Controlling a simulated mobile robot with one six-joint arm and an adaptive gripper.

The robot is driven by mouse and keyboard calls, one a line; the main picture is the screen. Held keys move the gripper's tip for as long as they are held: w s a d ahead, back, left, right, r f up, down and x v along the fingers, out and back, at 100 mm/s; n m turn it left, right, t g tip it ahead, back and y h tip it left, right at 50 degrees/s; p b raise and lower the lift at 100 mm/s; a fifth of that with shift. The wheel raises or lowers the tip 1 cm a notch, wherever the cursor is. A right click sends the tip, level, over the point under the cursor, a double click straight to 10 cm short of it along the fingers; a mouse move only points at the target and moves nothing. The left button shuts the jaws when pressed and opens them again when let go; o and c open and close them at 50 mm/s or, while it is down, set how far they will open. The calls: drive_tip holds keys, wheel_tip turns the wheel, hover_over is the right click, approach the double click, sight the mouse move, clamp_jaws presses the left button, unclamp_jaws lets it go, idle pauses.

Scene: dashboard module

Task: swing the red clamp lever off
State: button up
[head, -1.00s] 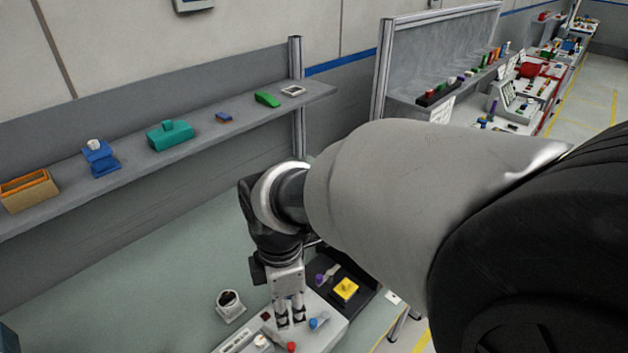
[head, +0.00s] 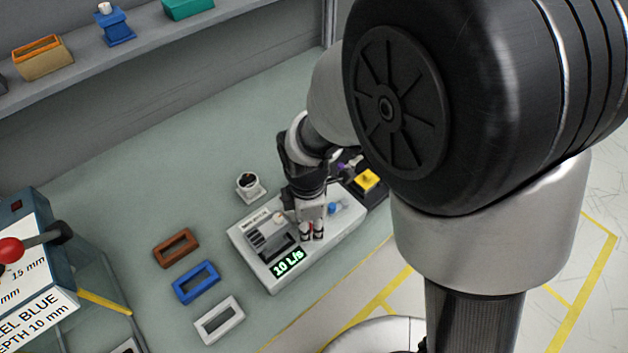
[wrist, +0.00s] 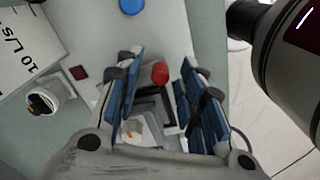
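In the wrist view a red rounded knob (wrist: 160,72), which looks like the end of the red clamp lever, sits between the two blue-padded fingers. A gap shows on both sides of it, so my gripper is open. The rest of the lever is hard to make out. A white knob (head: 279,218) and a blue knob (head: 333,208) also stand on the module.
A white cup-like holder (head: 249,186) stands behind the module. Brown (head: 176,248), blue (head: 197,282) and white (head: 219,319) frames lie at left. A black tray with a yellow block (head: 367,180) is at right. Another red ball-ended lever (head: 12,250) is at far left.

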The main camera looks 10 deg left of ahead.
drive_tip(key=shift+f, duration=0.25)
clamp_jaws()
idle(0.3)
